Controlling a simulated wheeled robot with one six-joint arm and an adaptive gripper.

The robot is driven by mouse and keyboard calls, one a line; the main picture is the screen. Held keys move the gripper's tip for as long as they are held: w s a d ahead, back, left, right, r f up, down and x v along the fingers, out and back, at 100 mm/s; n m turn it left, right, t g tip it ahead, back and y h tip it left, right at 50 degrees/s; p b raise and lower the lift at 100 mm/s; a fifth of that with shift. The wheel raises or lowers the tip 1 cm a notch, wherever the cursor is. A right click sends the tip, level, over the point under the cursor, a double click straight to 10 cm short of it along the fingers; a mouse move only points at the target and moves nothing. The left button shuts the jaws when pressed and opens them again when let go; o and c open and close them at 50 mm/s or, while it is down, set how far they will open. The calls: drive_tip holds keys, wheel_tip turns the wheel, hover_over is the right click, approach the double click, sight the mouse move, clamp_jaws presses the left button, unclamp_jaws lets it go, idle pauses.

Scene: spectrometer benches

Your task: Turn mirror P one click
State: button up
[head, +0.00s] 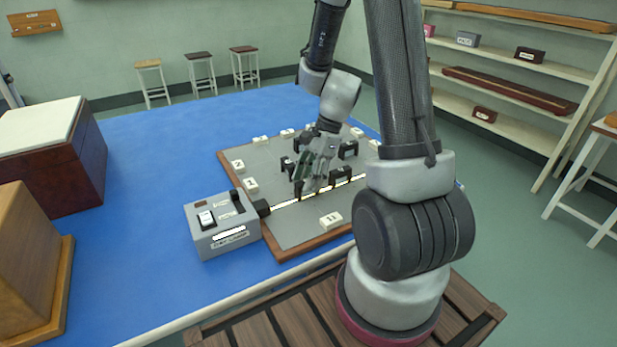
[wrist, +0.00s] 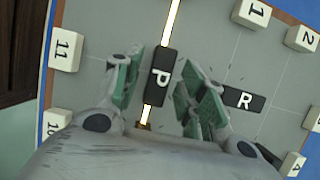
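Mirror P (wrist: 160,76) is a black block with a white letter P on top, seen in the wrist view. It lies lengthwise nearly along the glowing beam (wrist: 172,22), which shows at both of its ends. My gripper (wrist: 163,92) is open, with one green-padded finger on each side of mirror P. Gaps show between the fingers and the block, so I see no contact. In the head view my gripper (head: 309,181) is low over the board and partly hides mirror P (head: 307,191).
Mirror R (wrist: 243,100) stands close beside the right finger. White number blocks, such as 11 (wrist: 66,50) and 1 (wrist: 250,12), line the board's edge. In the head view the grey lamp box (head: 222,226) sits left of the board (head: 290,235). Other black mirrors stand nearby.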

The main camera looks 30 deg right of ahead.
clamp_jaws()
drive_tip(key=shift+n, duration=0.3)
drive_tip(key=n+g, duration=0.1)
drive_tip(key=n, duration=0.3)
drive_tip(key=shift+w+g, duration=0.15)
drive_tip(key=shift+g, duration=0.25)
drive_tip(key=shift+a+n+g+h, duration=0.1)
drive_tip(key=shift+n+g+h, duration=0.5)
drive_tip(key=shift+n, duration=1.4)
drive_tip(key=shift+o, duration=1)
unclamp_jaws()
